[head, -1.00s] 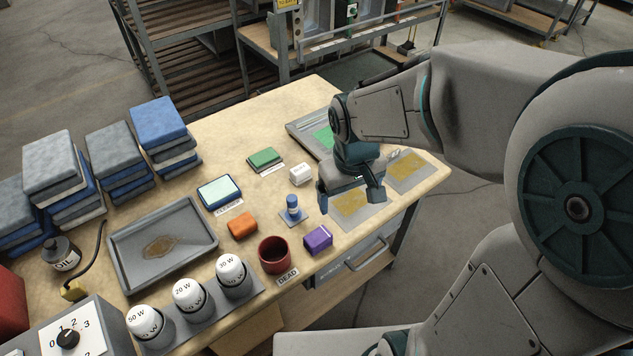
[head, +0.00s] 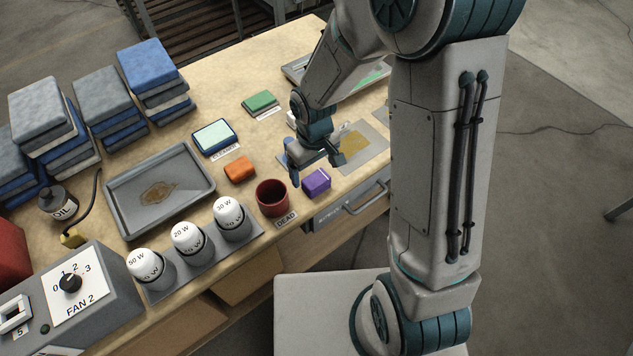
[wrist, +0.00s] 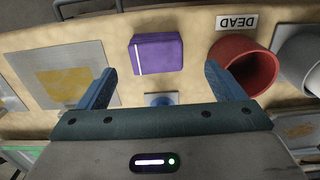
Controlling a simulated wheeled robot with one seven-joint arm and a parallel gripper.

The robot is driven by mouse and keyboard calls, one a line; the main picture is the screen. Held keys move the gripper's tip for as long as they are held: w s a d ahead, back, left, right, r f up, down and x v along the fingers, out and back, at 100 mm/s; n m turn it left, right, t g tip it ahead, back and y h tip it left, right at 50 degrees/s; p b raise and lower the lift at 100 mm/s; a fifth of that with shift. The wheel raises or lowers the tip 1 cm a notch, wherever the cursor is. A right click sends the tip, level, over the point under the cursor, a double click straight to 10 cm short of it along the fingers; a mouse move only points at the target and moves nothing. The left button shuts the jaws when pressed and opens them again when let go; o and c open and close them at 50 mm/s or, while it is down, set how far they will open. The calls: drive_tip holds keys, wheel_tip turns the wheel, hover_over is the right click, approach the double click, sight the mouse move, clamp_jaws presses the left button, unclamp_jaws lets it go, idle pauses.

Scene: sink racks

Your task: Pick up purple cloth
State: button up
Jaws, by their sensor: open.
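The purple cloth (head: 316,181) is a small folded block lying on the tabletop near the front edge, right of the dark red cup (head: 272,198). In the wrist view the purple cloth (wrist: 157,53) lies beyond the fingertips, roughly between their lines, with the red cup (wrist: 244,65) near the right finger. My gripper (head: 316,168) is open and empty above the table, close to the cloth and behind it in the head view. In the wrist view both fingers of my gripper (wrist: 158,82) are spread wide with nothing between them. The cloth looks apart from the fingers.
A DEAD label (head: 286,219) lies by the cup. An orange block (head: 239,170) and several white-capped cylinders (head: 187,238) stand to the left. A grey tray (head: 199,157) holds a brown stain. A flat plate with a yellow patch (head: 378,146) lies right of my gripper.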

sight(316, 178)
drive_tip(key=shift+d+f, duration=0.15)
drive_tip(key=shift+f, duration=1.25)
drive_tip(key=shift+d+f, duration=0.1)
drive_tip(key=shift+f, duration=1.25)
drive_tip(key=shift+c, duration=0.3)
drive_tip(key=c, duration=1)
